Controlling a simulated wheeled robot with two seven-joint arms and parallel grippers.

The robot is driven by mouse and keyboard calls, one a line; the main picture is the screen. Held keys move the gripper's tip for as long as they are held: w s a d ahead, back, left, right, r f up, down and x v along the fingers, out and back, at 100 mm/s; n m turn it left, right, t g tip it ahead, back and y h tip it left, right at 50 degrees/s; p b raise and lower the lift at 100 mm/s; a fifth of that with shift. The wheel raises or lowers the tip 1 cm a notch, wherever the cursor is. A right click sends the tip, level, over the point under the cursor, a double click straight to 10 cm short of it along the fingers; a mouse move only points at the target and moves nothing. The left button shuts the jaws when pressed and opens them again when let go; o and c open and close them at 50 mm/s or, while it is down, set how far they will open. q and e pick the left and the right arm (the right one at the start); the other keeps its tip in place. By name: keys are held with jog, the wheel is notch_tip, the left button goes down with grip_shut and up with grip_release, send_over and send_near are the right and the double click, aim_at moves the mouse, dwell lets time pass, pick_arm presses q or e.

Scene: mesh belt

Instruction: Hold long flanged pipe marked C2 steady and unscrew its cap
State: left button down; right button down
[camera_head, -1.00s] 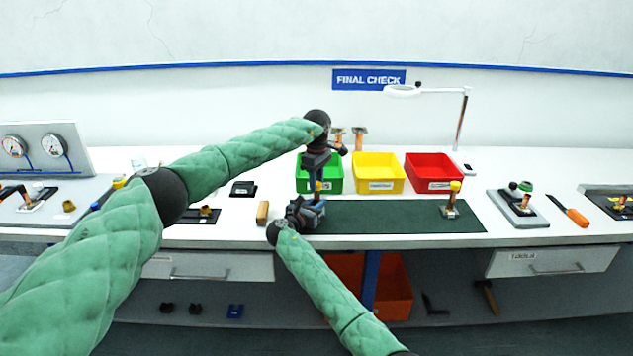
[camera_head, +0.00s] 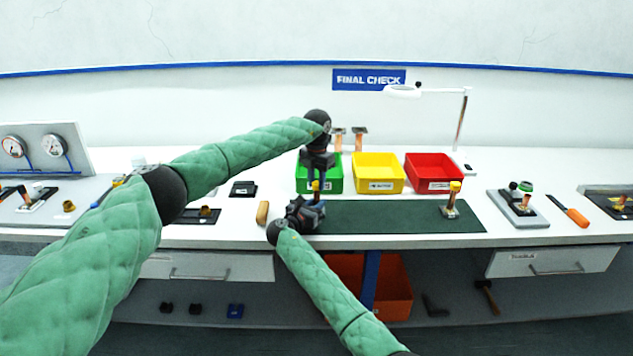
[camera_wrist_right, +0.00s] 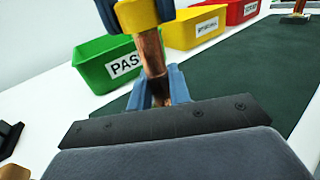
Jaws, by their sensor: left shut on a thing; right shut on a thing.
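The copper pipe (camera_wrist_right: 152,55) stands nearly upright in the right wrist view, with a yellow cap (camera_wrist_right: 137,14) on its upper end. My right gripper (camera_wrist_right: 156,88) is shut around the lower pipe with its blue fingers. My left gripper (camera_head: 316,184) comes down from above and is shut on the cap, which shows as a small yellow spot in the head view. Its blue fingers flank the cap at the top of the wrist view. The pipe's foot is hidden by my right gripper. No C2 mark is readable.
Another yellow-capped pipe (camera_head: 451,200) stands on the dark green mat (camera_head: 390,217). Green (camera_head: 333,184), yellow (camera_head: 378,174) and red (camera_head: 432,173) bins stand behind. A wooden block (camera_head: 262,212) lies left of my right gripper. The mat's middle is clear.

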pick_arm(q)
jog(key=n, duration=0.7)
jog(key=shift+r, duration=0.1)
pick_arm(e)
jog(key=shift+a, duration=0.15)
pick_arm(q)
jog(key=n, duration=0.5)
jog(key=shift+n, duration=0.3)
jog(key=n, duration=0.6)
jog(key=shift+n, duration=0.4)
jog(key=n, duration=0.6)
jog(key=shift+r, duration=0.5)
jog(key=shift+r, duration=0.65)
